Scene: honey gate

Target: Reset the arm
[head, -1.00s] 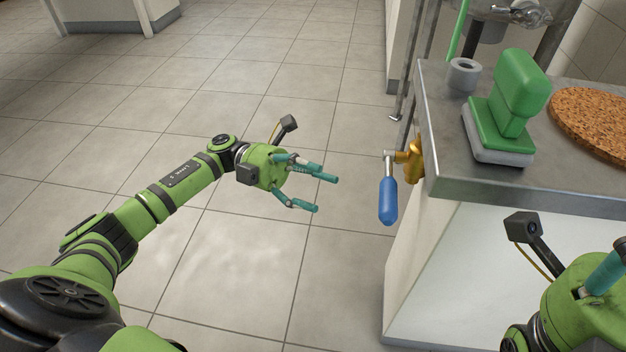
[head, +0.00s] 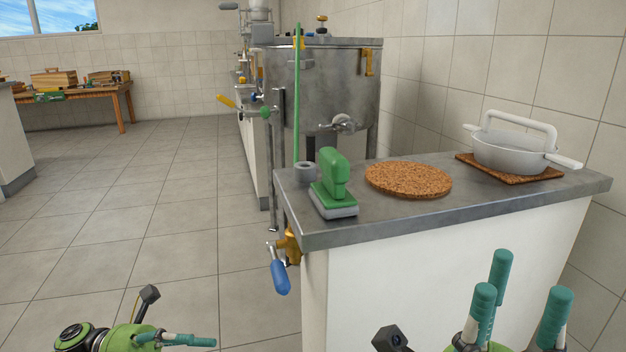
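My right gripper (head: 525,290) is at the bottom right, in front of the counter's white front panel. Its teal fingers point up and stand apart, with nothing between them. My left gripper (head: 188,341) is low at the left over the floor, left of the blue-handled valve. Its upper fingers show, pointing right; the rest is cut off by the bottom edge, so its opening cannot be judged. The blue valve handle (head: 280,278) hangs down from a brass valve (head: 289,247) at the counter's left end. Neither gripper touches it.
A steel tank (head: 335,85) stands behind. The floor at left is clear.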

